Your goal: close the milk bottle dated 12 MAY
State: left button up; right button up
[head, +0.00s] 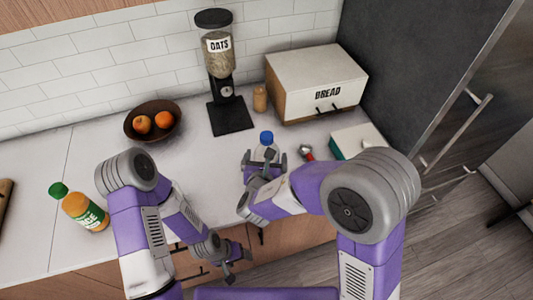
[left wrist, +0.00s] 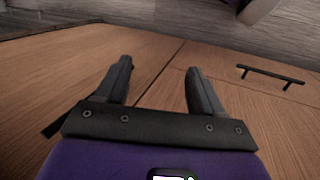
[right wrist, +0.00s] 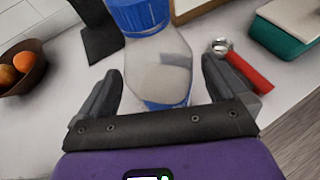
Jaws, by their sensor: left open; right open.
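A milk bottle (right wrist: 165,60) with a blue cap (right wrist: 138,14) stands upright on the counter; in the head view its blue cap (head: 266,137) shows above my right gripper (head: 264,162). The cap sits on the bottle's mouth; I cannot tell how tightly. No date is readable. My right gripper (right wrist: 160,75) is open, with its fingers on either side of the bottle and gaps visible in the wrist view. My left gripper (head: 230,270) is open and empty, low in front of the counter's cabinets; it also shows in the left wrist view (left wrist: 158,75).
An orange juice bottle (head: 84,210) with a green cap stands at the left. A fruit bowl (head: 136,132), oats dispenser (head: 222,85), small jar (head: 260,99) and bread box (head: 310,80) are behind. A red-handled tool (right wrist: 248,70) and a green-white box (head: 352,140) lie right of the milk.

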jog(key=d+v, duration=0.1)
jog(key=v, duration=0.8)
jog(key=shift+s+a+r+p, duration=0.15)
jog(key=shift+s+a+p, duration=0.15)
jog(key=shift+a, duration=0.2)
